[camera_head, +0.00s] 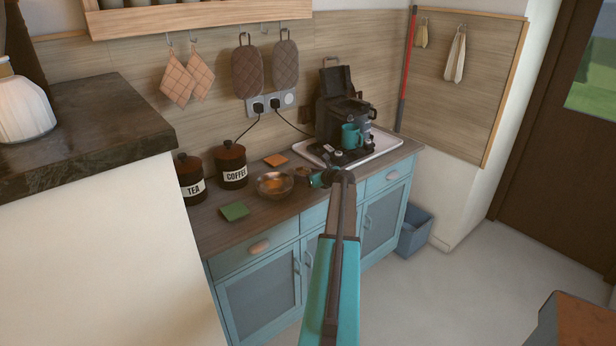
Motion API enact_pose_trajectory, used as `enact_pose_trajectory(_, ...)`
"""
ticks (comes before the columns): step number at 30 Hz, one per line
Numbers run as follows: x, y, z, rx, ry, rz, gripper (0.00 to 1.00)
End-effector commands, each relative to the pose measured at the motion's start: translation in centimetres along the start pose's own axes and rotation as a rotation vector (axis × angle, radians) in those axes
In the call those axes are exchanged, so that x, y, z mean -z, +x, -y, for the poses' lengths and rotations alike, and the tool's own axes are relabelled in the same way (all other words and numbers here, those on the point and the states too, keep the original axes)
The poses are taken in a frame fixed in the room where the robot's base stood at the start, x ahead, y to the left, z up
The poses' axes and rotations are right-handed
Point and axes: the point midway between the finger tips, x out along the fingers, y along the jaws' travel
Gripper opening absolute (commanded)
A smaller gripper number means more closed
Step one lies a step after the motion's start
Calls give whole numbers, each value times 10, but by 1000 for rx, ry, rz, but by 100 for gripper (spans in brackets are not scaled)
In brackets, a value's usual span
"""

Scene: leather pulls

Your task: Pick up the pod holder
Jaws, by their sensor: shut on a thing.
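A small dark object, apparently the pod holder (302,172), shows at the left end of my gripper, above the counter and just right of the metal bowl. My gripper (316,179) is shut on it, with the teal and dark arm reaching up from the bottom of the view. The holder is small here and its shape is hard to make out. I cannot tell whether it touches the counter. The black coffee machine (336,108) stands behind on a white tray (385,143), with a teal mug (351,136) at its front.
The wooden counter (222,197) holds a metal bowl (275,185), TEA (191,182) and COFFEE (231,167) canisters, a green cloth (234,211) and an orange one (276,160). A dark raised worktop (85,135) juts in at left. The floor at right is mostly clear.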

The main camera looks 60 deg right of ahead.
Motion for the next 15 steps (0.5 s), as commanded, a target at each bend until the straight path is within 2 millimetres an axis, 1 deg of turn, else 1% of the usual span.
enact_pose_trajectory(5,-10,-4,0,0,-2,1,33)
enact_pose_trajectory(11,-30,-13,-1,0,-2,1,33)
enact_pose_trajectory(12,-24,-22,0,2,0,0,33)
enact_pose_trajectory(15,-18,-39,3,2,0,0,33)
